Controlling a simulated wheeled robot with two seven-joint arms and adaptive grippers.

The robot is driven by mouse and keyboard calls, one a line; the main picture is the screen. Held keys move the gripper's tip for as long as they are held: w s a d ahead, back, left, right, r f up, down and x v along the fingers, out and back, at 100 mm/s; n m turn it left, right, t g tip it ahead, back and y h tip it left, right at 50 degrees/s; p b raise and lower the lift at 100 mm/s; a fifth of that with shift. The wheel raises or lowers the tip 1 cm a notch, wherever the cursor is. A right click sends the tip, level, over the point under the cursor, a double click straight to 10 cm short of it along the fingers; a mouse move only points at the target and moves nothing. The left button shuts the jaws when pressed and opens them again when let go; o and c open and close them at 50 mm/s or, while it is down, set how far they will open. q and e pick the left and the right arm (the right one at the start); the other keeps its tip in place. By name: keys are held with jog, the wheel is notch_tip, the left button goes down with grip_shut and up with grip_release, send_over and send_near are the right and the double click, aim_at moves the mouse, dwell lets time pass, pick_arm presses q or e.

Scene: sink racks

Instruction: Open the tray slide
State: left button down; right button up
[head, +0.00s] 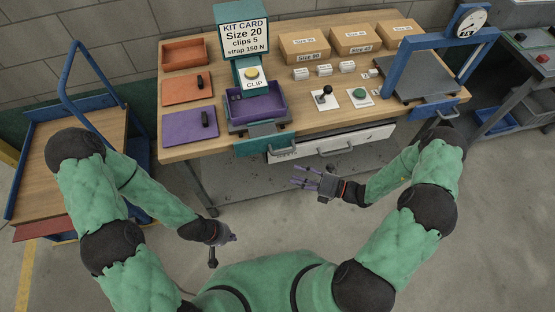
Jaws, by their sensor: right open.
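The workbench (220,142) stands ahead of me. A purple tray (270,99) sits under the clip press (251,68), on a dark slide base (262,129) at the bench's front edge. A teal panel (258,146) hangs on the edge below it. Beside it are a pale drawer front (345,143) and grey bar handles (328,150). My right gripper (308,180) is open and empty, below and in front of the drawer front, apart from it. My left gripper (230,241) hangs low, well away from the bench; its finger opening is unclear.
A cart (38,150) stands left. Floor before the bench is clear.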

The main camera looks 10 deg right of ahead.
aim_at(285, 153)
jog(key=w+d+r+m+t+h, duration=0.1)
jog(key=w+d+m+t, duration=0.1)
jog(key=d+m+t, duration=0.2)
pick_arm(q)
jog(key=f+b, duration=0.3)
jog(key=shift+s+a+f, duration=0.15)
jog(key=shift+a+f, duration=0.05)
jog(key=shift+a, duration=0.15)
pick_arm(e)
jog(key=x, duration=1.1)
jog(key=shift+w+d, duration=0.1)
jog(key=shift+d, duration=0.05)
jog(key=shift+c, duration=0.3)
grip_shut()
